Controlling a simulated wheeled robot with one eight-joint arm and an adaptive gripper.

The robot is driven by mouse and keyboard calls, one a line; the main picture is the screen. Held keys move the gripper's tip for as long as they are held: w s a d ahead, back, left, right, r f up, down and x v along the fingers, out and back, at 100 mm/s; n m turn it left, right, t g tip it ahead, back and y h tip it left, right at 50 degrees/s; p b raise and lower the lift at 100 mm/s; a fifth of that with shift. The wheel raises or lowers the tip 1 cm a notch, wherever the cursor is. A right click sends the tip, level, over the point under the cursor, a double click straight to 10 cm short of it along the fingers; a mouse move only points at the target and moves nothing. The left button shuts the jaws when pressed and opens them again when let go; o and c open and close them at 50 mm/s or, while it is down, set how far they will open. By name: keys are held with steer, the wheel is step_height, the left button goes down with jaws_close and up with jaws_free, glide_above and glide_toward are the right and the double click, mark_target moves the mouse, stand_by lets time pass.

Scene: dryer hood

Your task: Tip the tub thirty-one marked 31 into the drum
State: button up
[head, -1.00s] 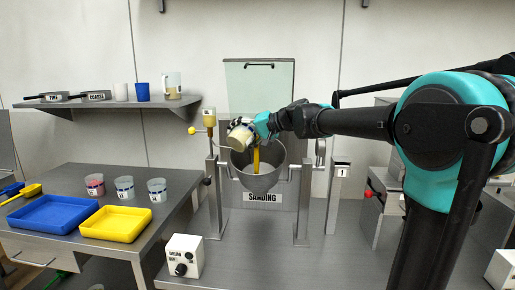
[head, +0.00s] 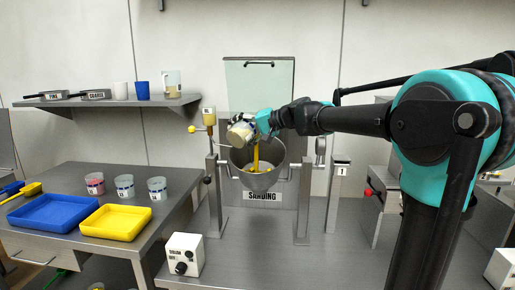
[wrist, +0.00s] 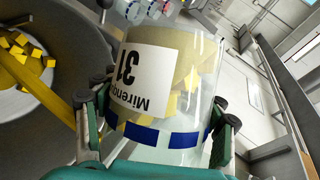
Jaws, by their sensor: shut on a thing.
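Tub thirty-one (head: 240,132) is clear, with a white label reading 31 and a blue-and-white band. It is tilted over the left rim of the steel drum (head: 245,178). In the wrist view the tub (wrist: 147,75) still holds yellowish pieces, and its label is upside down. My gripper (head: 259,124) is shut around the tub's sides, with a finger on each side in the wrist view (wrist: 162,118). Several yellow cubes (wrist: 22,55) lie inside the drum, and a yellow bar (wrist: 48,98) stands in it.
The left table bears three cups (head: 124,188), a blue tray (head: 48,226) and a yellow tray (head: 112,236). A shelf (head: 140,101) behind holds more vessels. A control box (head: 184,255) stands in front of the drum. Posts (head: 303,205) flank the drum.

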mark_target(241, 122)
steer(key=shift+r+m, duration=0.3)
stand_by(0.5)
steer(key=shift+w+d+r+m+g+y+p, duration=0.4)
steer(key=shift+w+r+m+y+p, duration=0.1)
steer(key=shift+w+m+p, duration=0.15)
stand_by(0.8)
steer(key=shift+w+d+r+m+g+y+p, duration=0.2)
steer(key=shift+w+r+m+g+y+p, duration=0.1)
steer(key=shift+r+m+y+p, duration=0.4)
steer(key=shift+w+d+r+m+g+y+p, duration=0.25)
steer(key=shift+m+p, duration=0.25)
steer(key=shift+m, duration=0.35)
stand_by(2.0)
